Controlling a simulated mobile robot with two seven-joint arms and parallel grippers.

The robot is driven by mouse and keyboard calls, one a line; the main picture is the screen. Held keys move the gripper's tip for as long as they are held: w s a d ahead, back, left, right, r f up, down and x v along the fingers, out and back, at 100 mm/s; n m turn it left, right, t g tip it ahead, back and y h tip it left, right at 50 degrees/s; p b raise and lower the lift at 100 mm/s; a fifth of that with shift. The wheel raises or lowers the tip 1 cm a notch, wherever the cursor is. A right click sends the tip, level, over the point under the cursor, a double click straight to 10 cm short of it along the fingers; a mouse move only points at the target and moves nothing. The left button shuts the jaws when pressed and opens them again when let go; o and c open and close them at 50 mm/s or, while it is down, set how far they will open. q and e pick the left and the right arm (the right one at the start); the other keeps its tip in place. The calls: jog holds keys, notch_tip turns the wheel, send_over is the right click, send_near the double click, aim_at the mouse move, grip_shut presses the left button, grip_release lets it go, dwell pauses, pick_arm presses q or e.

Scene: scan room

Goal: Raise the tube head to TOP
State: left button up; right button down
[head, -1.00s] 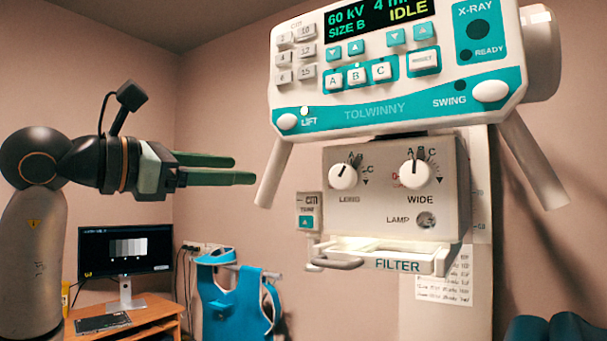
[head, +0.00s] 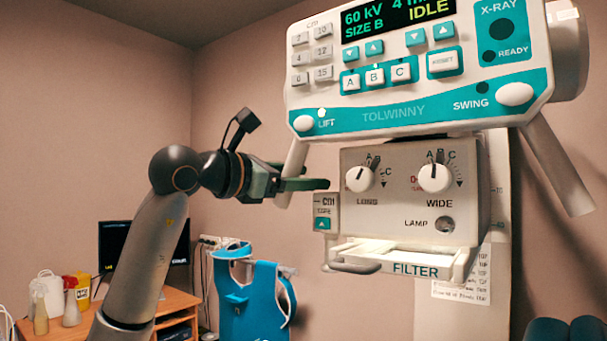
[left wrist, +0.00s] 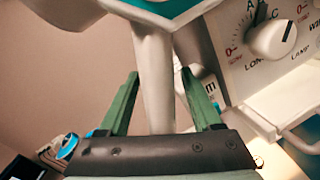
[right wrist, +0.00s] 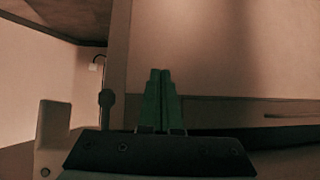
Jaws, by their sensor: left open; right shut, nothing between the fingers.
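The tube head (head: 415,116) is a white and teal console at the upper right, marked TOLWINNY, its display reading IDLE. It has a white LIFT button (head: 304,123) at its lower left. A pale grip bar (head: 294,168) slants down from its left end. My left gripper (head: 316,177) is open at this bar. In the left wrist view the bar (left wrist: 155,85) stands between the two green fingers, with gaps visible on both sides. My right gripper (right wrist: 159,72) is shut and empty, facing a plain wall; it is not in the head view.
Under the head hangs a grey box (head: 410,195) with LONG and WIDE knobs and a FILTER tray (head: 415,258). A second bar (head: 555,170) slants down at the right. A blue apron (head: 250,300) hangs behind. A desk (head: 180,300) with monitor and bottles stands lower left.

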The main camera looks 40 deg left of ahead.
pick_arm(q)
grip_shut()
dwell(0.6)
dwell(0.9)
